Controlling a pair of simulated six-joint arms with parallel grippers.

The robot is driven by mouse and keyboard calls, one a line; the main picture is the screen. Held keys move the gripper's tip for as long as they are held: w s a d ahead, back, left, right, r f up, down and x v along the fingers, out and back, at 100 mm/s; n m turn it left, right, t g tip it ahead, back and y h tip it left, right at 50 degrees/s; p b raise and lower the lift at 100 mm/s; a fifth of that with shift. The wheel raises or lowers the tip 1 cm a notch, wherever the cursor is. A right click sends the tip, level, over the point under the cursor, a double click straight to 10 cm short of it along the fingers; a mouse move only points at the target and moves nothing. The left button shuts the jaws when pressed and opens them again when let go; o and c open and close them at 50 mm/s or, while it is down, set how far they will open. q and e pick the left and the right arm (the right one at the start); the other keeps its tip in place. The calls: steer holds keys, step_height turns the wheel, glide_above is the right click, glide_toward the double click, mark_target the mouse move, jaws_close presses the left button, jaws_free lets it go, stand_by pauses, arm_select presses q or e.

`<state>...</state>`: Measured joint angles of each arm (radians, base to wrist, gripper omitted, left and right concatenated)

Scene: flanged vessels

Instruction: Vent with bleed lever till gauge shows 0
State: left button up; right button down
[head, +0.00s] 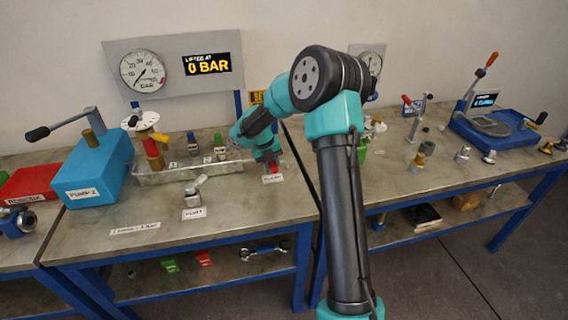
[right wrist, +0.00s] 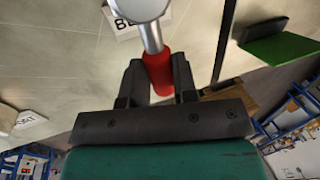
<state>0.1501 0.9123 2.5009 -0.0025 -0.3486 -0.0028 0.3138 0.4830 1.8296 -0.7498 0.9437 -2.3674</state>
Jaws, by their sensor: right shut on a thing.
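The bleed lever (right wrist: 157,72) has a red grip and a silver shaft in the right wrist view. My right gripper (right wrist: 160,80) is shut on the red grip, with a finger on each side. In the head view my right gripper (head: 271,163) is low over the bench, by a small white label, and my arm hides part of it. The round gauge (head: 143,71) is on the grey back panel at the left. The display (head: 208,65) beside it reads 0 BAR. My left gripper is not in view.
A blue pump box (head: 95,172) with a long handle stands on the left. A metal tray (head: 190,170) holds several fittings. A small valve (head: 195,190) stands in front of it. A second gauge (head: 372,62) is partly behind my arm. The bench front is mostly clear.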

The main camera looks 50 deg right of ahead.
steer(key=shift+d, duration=0.1)
stand_by(0.3)
steer(key=c, duration=0.9)
jaws_free()
steer(key=shift+r, duration=0.1)
steer(key=v, duration=1.7)
steer(key=shift+r, duration=0.15)
